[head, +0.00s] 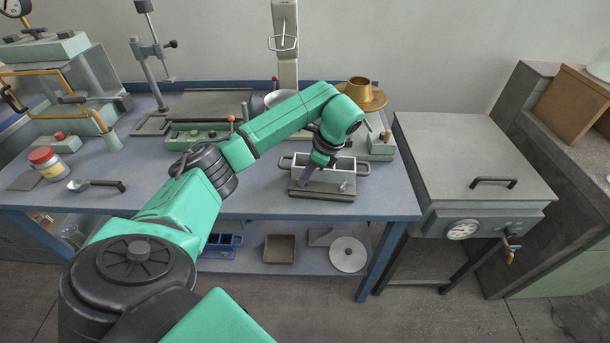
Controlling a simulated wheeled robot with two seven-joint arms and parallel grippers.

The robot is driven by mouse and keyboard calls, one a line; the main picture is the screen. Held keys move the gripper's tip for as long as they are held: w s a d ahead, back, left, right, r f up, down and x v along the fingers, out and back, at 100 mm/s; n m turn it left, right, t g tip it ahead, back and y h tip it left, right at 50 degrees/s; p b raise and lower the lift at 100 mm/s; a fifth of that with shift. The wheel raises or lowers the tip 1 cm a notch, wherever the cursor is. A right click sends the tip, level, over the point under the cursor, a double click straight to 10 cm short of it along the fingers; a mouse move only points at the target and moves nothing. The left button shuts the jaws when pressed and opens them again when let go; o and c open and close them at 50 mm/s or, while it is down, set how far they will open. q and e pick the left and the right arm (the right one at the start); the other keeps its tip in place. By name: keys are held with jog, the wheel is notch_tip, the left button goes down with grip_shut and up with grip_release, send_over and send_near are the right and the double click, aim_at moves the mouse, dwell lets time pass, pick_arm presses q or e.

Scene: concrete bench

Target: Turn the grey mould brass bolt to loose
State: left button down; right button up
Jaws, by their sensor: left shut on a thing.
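The grey mould (347,168) is a rectangular box with handles at its ends. It stands on a flat base plate on the blue bench, right of centre. My left gripper (304,179) reaches down to the front left of the mould, with its fingers shut at the front wall. The brass bolt between the fingers is hidden by them, so how far it is turned cannot be seen. A small fitting (342,186) shows on the front wall to the right. My right gripper is not in view.
The bench (240,199) has free room left of the mould. A brass piece (360,92) stands behind the mould. A grey box oven (470,150) with a gauge stands to the right.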

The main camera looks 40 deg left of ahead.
pick_arm(q)
jog(key=c, duration=1.3)
grip_release()
